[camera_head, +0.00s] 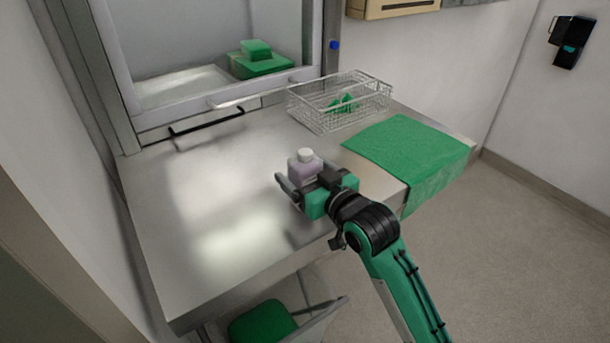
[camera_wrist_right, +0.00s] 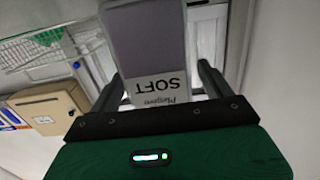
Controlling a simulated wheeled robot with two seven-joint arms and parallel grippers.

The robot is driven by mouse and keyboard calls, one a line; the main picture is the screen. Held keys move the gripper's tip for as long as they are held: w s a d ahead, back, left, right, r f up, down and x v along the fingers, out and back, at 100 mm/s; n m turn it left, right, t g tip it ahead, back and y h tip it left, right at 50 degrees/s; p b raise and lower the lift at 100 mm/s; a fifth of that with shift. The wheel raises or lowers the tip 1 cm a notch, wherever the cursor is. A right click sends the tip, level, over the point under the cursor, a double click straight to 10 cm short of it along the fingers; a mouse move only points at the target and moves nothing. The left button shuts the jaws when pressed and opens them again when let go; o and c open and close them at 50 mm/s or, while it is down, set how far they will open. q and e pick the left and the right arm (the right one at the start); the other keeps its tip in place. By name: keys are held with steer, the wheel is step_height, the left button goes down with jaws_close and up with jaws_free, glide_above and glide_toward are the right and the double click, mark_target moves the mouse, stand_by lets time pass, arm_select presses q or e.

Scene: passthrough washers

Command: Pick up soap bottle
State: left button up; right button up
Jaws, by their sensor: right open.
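The soap bottle (camera_head: 304,166) is a small pale purple bottle with a white cap, upright at the steel counter. In the right wrist view the bottle (camera_wrist_right: 147,45) shows close up, with a white label reading "SOFT". My right gripper (camera_head: 296,182) is at the bottle, its fingers open. In the right wrist view the gripper (camera_wrist_right: 155,85) has one finger on each side of the bottle, with a gap visible on the right side. Whether the fingers touch it cannot be told. My left gripper is not in view.
A wire basket (camera_head: 340,106) with green items stands at the back right of the steel counter (camera_head: 190,215). A green cloth (camera_head: 405,150) drapes over the counter's right edge. Behind is a window opening with green folded items (camera_head: 260,62). The counter's left part is clear.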

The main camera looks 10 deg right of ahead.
steer(key=c, duration=1.3)
steer(key=shift+c, duration=0.2)
steer(key=shift+r, duration=0.1)
